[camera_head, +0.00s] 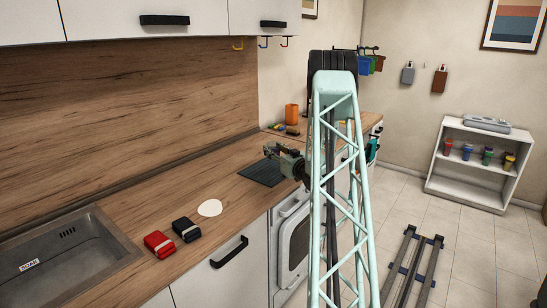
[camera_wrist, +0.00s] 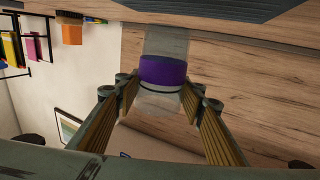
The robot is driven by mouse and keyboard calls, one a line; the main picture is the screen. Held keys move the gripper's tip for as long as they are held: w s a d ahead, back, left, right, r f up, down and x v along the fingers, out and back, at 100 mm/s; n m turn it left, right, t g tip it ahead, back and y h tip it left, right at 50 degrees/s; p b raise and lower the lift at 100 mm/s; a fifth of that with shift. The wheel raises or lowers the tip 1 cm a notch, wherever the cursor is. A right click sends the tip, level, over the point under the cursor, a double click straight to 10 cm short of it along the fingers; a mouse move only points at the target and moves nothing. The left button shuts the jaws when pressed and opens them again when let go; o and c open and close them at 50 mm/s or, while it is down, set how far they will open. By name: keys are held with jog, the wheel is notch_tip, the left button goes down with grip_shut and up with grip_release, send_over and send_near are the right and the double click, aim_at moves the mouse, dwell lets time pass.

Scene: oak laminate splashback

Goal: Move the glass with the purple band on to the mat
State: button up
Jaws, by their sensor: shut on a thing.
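The glass with the purple band (camera_wrist: 163,72) is between the fingers of my gripper (camera_wrist: 160,90) in the wrist view, which is shut on it. The glass is clear apart from its purple band and a thin dark line. The dark mat (camera_head: 262,173) lies on the counter below my gripper (camera_head: 271,151) in the head view. The mat also shows at the top of the wrist view (camera_wrist: 215,10), past the glass's far end. I cannot tell whether the glass touches anything below. The glass is not discernible in the head view.
A white round piece (camera_head: 210,208), a black packet (camera_head: 186,229) and a red packet (camera_head: 159,244) lie on the counter left of the mat, near the sink (camera_head: 70,262). An orange container (camera_head: 291,114) stands behind the mat. The wood splashback (camera_head: 130,95) runs along the back.

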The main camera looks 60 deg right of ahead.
jog(key=shift+f+b, duration=0.45)
jog(key=shift+f, duration=1.25)
jog(key=shift+f, duration=0.15)
jog(key=o, duration=1)
jog(key=shift+c, duration=0.2)
jog(key=shift+r, duration=0.2)
jog(key=shift+p+v, duration=0.65)
jog(key=shift+v, duration=5.4)
